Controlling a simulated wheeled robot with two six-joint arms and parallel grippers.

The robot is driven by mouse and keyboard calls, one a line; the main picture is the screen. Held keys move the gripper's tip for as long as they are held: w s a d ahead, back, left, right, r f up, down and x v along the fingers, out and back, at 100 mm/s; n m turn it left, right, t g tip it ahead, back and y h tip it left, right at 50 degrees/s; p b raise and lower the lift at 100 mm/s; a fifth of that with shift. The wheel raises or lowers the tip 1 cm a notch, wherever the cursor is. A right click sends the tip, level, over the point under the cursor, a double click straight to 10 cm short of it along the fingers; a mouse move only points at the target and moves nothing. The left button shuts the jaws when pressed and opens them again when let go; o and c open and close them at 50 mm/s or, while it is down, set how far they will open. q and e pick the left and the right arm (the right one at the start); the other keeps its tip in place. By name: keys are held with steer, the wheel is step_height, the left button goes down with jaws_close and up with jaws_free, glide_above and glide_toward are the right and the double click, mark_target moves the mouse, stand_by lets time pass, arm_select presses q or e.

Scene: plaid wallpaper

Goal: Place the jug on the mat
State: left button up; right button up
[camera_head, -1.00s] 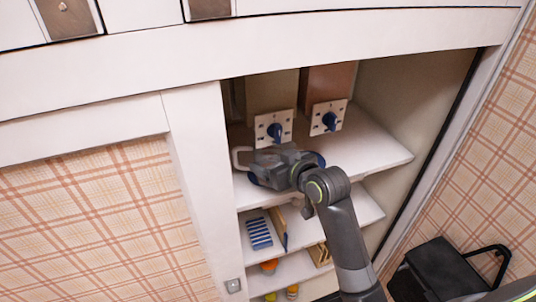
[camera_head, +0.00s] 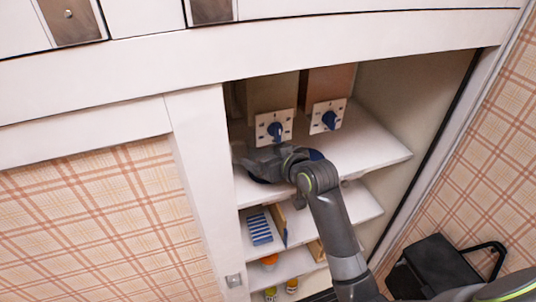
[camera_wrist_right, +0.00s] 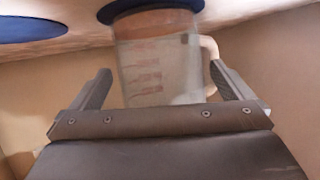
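The clear jug (camera_wrist_right: 160,70) with red markings shows in the right wrist view, its handle on the right side. One end of it is against or very near a round blue mat (camera_wrist_right: 112,12); I cannot tell if it touches. A second blue mat (camera_wrist_right: 28,28) is at the left of that view. My right gripper (camera_wrist_right: 160,75) is open, its fingers on either side of the jug with small gaps. In the head view my right gripper (camera_head: 250,160) is over the upper shelf and hides most of the jug and mats. My left gripper is not in view.
The white upper shelf (camera_head: 370,150) is clear at its right. Two boxes with blue-knobbed plates (camera_head: 274,127) stand behind the gripper. Lower shelves hold a blue striped item (camera_head: 260,229) and small jars (camera_head: 291,286). A black bin (camera_head: 435,265) stands right.

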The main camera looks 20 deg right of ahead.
steer(key=shift+r, duration=0.2)
steer(key=shift+s+d, duration=0.1)
steer(key=shift+s, duration=0.1)
steer(key=b+v, duration=0.1)
steer(key=v, duration=1)
steer(key=shift+s, duration=0.2)
steer(key=shift+r, duration=0.1)
